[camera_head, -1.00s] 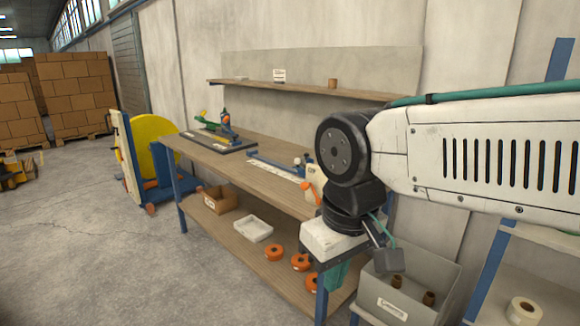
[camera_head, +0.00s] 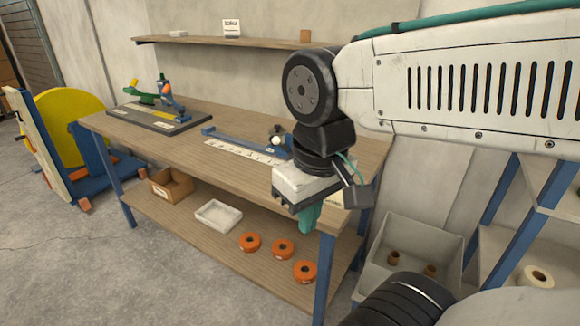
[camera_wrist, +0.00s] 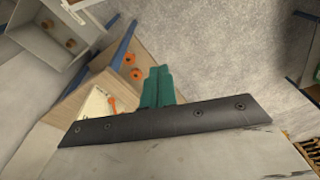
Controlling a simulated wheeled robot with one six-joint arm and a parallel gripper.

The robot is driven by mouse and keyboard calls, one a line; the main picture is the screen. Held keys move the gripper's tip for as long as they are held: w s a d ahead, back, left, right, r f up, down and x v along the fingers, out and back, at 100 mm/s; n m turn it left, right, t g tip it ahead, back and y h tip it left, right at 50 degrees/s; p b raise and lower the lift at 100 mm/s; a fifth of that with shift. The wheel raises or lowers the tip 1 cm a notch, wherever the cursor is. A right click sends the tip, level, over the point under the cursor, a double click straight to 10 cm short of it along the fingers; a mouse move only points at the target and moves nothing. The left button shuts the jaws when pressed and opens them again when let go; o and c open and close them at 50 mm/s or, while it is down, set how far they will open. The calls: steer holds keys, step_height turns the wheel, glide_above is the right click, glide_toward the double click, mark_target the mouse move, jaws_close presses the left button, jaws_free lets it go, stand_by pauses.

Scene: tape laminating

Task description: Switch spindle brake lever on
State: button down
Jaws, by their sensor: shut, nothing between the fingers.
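My gripper (camera_head: 310,217) has green fingers pressed together, empty, pointing down by the near right corner of the workbench (camera_head: 240,180). In the wrist view the closed fingers (camera_wrist: 157,86) point away from the camera. An orange lever (camera_wrist: 112,104) stands on a cream panel (camera_wrist: 97,107) left of the fingers, apart from them. In the head view my gripper hides this lever, and only an edge of the panel (camera_head: 332,199) shows. No marking tells me whether it is the spindle brake lever. A device with green and blue arms (camera_head: 158,98) sits on a dark base at the bench's far left.
A ruler strip with a blue rail (camera_head: 243,150) lies on the bench. Orange rolls (camera_head: 283,249), a white tray (camera_head: 218,215) and a cardboard box (camera_head: 171,186) are on the lower shelf. A grey bin (camera_head: 415,258) stands at right. A yellow disc (camera_head: 66,121) on a blue stand is left.

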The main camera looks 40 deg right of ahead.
steer(key=w+d+r+g+h, duration=0.1)
steer(key=w+d, duration=0.3)
steer(key=w, duration=0.4)
steer(key=w+d+r, duration=0.1)
steer(key=w+d, duration=0.3)
steer(key=w, duration=0.4)
steer(key=w+d+f+g+h, duration=0.1)
steer(key=w+d+f, duration=0.4)
steer(key=w+d, duration=0.4)
steer(key=w, duration=0.4)
steer(key=shift+d+g, duration=0.2)
steer(key=shift+g, duration=0.1)
steer(key=shift+f, duration=0.15)
steer(key=x, duration=0.9)
steer(key=shift+f, duration=0.4)
steer(key=shift+s+r, duration=0.1)
steer(key=shift+s, duration=0.05)
